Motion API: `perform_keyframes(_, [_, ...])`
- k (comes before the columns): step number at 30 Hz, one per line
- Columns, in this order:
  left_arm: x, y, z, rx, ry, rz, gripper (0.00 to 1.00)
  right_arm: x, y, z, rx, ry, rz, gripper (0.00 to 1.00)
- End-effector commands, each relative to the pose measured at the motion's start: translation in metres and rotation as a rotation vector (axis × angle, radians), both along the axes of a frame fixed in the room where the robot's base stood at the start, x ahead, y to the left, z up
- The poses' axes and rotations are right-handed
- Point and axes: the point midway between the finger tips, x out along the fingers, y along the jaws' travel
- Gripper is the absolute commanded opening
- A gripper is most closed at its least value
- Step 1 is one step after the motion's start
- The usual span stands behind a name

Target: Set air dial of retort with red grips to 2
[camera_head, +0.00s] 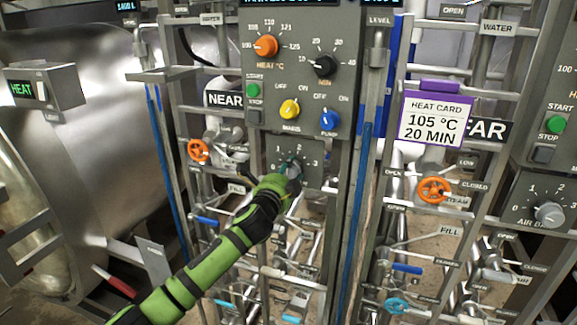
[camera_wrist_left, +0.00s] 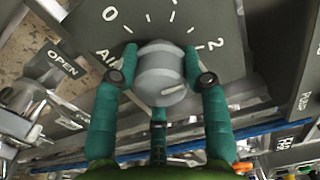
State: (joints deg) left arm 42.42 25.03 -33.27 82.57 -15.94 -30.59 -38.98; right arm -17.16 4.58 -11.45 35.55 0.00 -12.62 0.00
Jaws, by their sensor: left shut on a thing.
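The grey air dial (camera_wrist_left: 160,72) shows in the left wrist view, under a panel scale with a 0 and a 2. A pale line on the knob runs toward the right; I cannot tell its exact reading. My left gripper (camera_wrist_left: 162,75) is shut on the dial, with fingers on both its sides. In the head view my left gripper (camera_head: 291,165) is at the small lower panel (camera_head: 311,173) of the near retort, hiding most of the dial. A red grip (camera_head: 113,281) shows at the lower left. My right gripper is not in view.
Above are an orange heat knob (camera_head: 266,46), a black knob (camera_head: 324,66), a yellow knob (camera_head: 289,109) and a blue knob (camera_head: 329,119). Another air dial (camera_head: 550,214) is at the right. Pipes, valve levers and an orange handwheel (camera_head: 198,150) crowd around my arm.

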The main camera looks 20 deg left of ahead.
Motion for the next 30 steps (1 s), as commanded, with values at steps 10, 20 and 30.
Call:
perform_keyframes(10, [0.0, 0.0, 0.004, 0.176, -0.011, -0.001, 0.12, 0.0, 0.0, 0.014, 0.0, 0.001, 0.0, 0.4])
perform_keyframes(20, [0.0, -0.001, 0.002, 0.221, -0.013, -0.001, 0.12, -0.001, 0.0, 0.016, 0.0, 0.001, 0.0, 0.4])
perform_keyframes(30, [0.0, -0.001, 0.002, 0.22, -0.013, -0.001, 0.57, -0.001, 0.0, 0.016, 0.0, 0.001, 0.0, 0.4])
